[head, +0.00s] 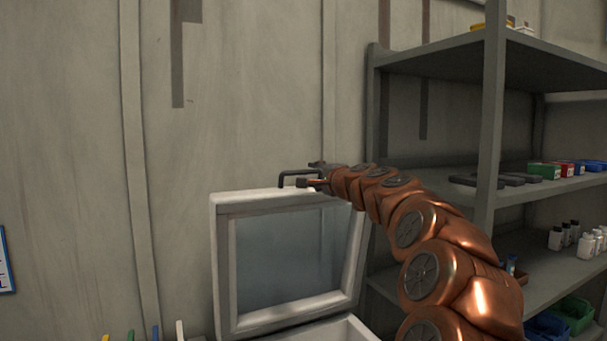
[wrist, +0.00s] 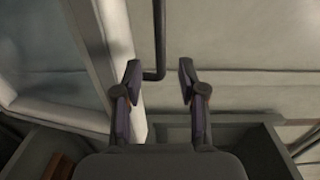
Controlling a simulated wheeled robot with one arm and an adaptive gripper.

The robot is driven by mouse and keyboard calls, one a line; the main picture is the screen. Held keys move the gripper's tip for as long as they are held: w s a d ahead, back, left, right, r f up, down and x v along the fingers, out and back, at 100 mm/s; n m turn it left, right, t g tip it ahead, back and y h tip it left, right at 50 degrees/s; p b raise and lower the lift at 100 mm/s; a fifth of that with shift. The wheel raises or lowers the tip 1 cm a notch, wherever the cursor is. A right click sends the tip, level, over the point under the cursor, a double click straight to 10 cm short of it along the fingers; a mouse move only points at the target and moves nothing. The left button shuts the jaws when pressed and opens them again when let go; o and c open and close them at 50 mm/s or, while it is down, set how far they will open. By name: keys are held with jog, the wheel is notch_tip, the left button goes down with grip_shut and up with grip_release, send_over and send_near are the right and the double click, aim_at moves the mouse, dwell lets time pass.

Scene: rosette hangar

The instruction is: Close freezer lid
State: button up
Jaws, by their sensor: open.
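The freezer lid (head: 222,270) stands raised, nearly upright, with a white frame and a grey-blue inner panel. A dark bar handle (head: 298,173) sticks up from its top edge. My gripper (head: 313,174) is at the lid's top edge, beside the handle. In the wrist view my gripper (wrist: 159,82) is open, one finger on each side of the handle (wrist: 160,35), with gaps to both. I cannot tell how deep the handle lies between the fingers. The lid's white frame (wrist: 118,45) is at the left there. A little of the freezer's white body (head: 335,328) shows below.
A grey shelf unit (head: 492,120) with boxes, bottles and bins stands on the right, close behind my arm. A pale panelled wall (head: 70,130) is behind the lid. Several coloured upright items (head: 155,333) show at the bottom left. The space left of the lid looks clear.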

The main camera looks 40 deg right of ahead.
aim_at(305, 173)
jog(key=shift+p+x, duration=0.9)
jog(key=shift+x, duration=2.5)
jog(key=shift+w+f, duration=0.1)
jog(key=shift+w, duration=0.35)
grip_shut()
